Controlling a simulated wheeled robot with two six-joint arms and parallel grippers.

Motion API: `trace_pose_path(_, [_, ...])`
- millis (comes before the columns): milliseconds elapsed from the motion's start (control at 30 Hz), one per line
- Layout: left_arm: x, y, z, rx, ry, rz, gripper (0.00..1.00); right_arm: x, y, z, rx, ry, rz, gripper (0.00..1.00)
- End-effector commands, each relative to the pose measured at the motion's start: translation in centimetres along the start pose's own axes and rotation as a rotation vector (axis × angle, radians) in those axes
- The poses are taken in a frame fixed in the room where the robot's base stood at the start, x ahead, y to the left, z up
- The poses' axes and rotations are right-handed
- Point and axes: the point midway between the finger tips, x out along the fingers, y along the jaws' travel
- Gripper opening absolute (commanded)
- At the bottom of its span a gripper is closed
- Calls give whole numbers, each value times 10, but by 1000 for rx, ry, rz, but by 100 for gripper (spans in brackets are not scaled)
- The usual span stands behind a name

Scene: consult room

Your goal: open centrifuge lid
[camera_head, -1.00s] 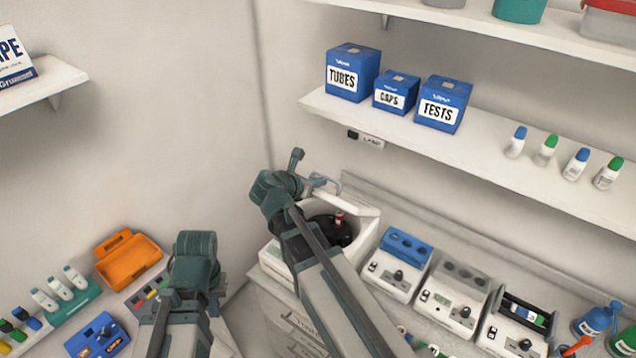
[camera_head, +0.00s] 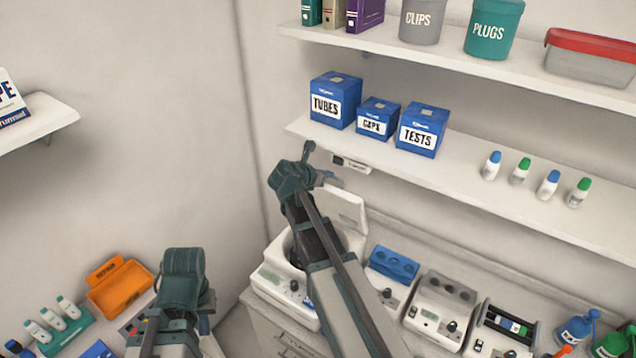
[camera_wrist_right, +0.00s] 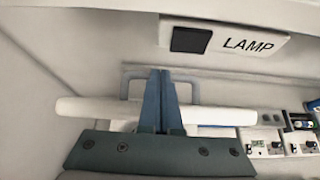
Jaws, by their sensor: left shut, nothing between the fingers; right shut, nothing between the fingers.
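The white centrifuge (camera_head: 278,288) stands on the counter in the corner, partly hidden by my right arm. Its white lid (camera_head: 348,210) is raised, tilted up at the back of the open bowl. My right gripper (camera_head: 325,178) is shut and empty at the lid's upper edge. In the right wrist view, the shut fingers (camera_wrist_right: 160,85) overlap the lid (camera_wrist_right: 218,116), seen edge-on, and the grey lid handle (camera_wrist_right: 131,80) shows beside them. I cannot tell whether they touch. My left gripper (camera_head: 204,302) is low at the left, shut, largely hidden by its own arm.
A lamp box (camera_head: 351,164), also in the right wrist view (camera_wrist_right: 224,40), hangs under the shelf (camera_head: 470,182) close above my right gripper. Bench devices (camera_head: 440,305) stand right of the centrifuge. An orange case (camera_head: 120,290) lies left.

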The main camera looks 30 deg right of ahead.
Motion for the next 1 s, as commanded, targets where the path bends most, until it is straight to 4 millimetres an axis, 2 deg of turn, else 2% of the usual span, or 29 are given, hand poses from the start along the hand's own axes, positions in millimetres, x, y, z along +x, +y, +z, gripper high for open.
trace_pose_path(100, [-4, 0, 0, -2, 0, 0, 0, 12, 1, 12, 1, 0, -2, 0])
trace_pose_path(400, [-6, 0, 0, -4, 0, 0, 0, 27, 1, 23, -1, 1, -1, 0])
trace_pose_path(867, [-6, 0, 0, -4, 0, 0, 0, 28, 0, 24, 0, 2, 0, 0])
trace_pose_path(1000, [-10, -1, 1, -6, 0, 1, 0, 21, 0, 25, -1, 2, 1, 0])
